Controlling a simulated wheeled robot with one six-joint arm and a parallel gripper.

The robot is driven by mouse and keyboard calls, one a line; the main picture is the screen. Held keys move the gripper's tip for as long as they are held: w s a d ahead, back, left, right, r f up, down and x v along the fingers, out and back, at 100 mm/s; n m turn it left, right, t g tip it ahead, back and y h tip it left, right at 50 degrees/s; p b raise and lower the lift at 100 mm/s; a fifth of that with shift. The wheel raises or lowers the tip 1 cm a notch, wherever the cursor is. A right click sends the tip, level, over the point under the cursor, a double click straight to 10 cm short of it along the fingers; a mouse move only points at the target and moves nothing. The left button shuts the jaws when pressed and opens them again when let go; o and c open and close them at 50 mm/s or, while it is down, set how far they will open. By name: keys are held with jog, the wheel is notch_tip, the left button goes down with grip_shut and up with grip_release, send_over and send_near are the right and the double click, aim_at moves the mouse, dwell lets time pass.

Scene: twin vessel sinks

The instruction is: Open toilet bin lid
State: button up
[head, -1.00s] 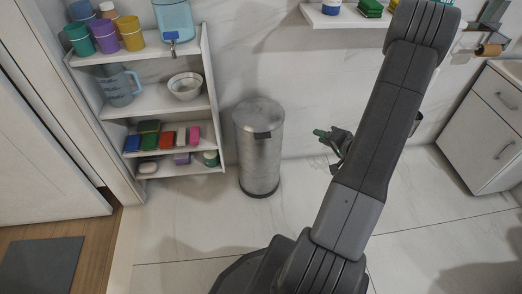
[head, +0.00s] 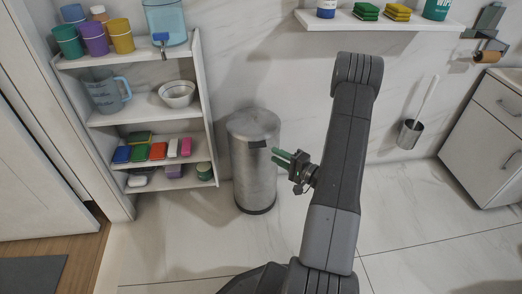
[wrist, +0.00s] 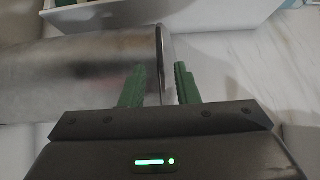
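The toilet bin (head: 254,180) is a tall, upright silver cylinder standing on the floor between the shelf and my arm. Its rounded lid (head: 253,122) is down, with a small dark tab (head: 257,144) at the rim. My gripper (head: 277,156) has green fingers and is just right of the bin's upper part, pointing left. In the wrist view the bin (wrist: 80,75) lies sideways across the picture, and the fingers (wrist: 160,72) are apart with the lid's rim in line between them. Nothing is held. I cannot tell whether a fingertip touches the bin.
An open white shelf (head: 200,110) with cups, a jug, a bowl and sponges stands close left of the bin. A wall shelf (head: 375,24) is above right. A toilet brush holder (head: 410,134) hangs right of my arm. The floor in front is clear.

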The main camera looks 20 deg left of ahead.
jog(key=b+x, duration=0.1)
jog(key=x, duration=0.6)
jog(key=shift+a+b, duration=0.35)
jog(key=shift+b, duration=0.05)
jog(key=shift+w, duration=0.1)
jog(key=shift+c, duration=0.5)
grip_shut()
